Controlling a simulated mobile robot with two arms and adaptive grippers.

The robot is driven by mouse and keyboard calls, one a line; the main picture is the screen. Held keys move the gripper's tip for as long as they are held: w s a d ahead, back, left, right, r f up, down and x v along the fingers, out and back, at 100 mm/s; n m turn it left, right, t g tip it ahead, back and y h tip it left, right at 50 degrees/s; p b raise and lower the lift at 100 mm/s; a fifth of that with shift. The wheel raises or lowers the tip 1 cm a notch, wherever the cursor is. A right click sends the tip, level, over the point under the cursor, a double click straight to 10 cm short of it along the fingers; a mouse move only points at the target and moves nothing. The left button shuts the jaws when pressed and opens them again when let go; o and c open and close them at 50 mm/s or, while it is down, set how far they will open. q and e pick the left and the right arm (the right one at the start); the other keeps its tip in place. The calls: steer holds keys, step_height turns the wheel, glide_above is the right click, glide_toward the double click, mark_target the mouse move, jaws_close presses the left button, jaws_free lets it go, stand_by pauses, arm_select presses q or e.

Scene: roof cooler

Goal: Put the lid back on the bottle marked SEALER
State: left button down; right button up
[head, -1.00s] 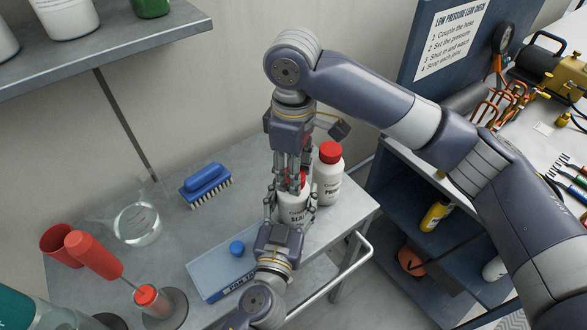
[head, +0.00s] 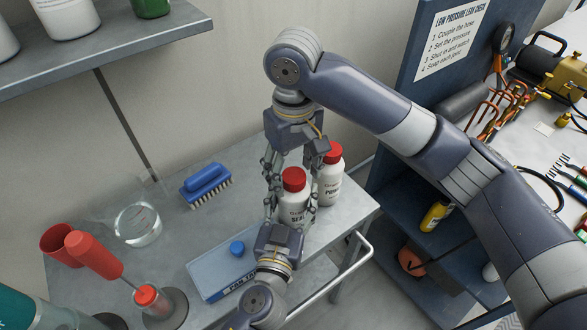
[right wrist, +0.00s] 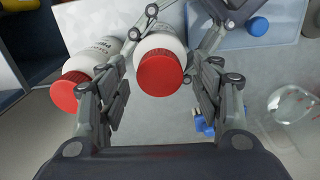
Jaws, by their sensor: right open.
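The white bottle marked SEALER (head: 292,211) stands upright near the table's right side. Its red lid (head: 294,179) sits on top; I cannot tell how tight it is. The bottle and its lid (right wrist: 160,74) also show in the right wrist view. My left gripper (head: 290,208) comes from the front, with its fingers closed against both sides of the bottle's body. My right gripper (head: 290,164) is above, pointing down, its fingers spread on either side of the lid and apart from it. Part of the label is hidden by the left gripper.
Another white bottle with a red cap (head: 330,176) stands close on the right. A blue brush (head: 205,184), a clear beaker (head: 138,224) and a pale blue box (head: 212,276) with a blue cap (head: 237,248) are on the table (head: 345,200).

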step_height(320, 180, up, 12)
stand_by(0.5)
arm_select(q)
steer(key=c, duration=0.5)
jaws_free()
steer(key=v, duration=1.2)
steer(key=shift+r, duration=0.1)
steer(key=shift+d, duration=0.1)
arm_select(e)
steer(key=shift+d+f, duration=0.1)
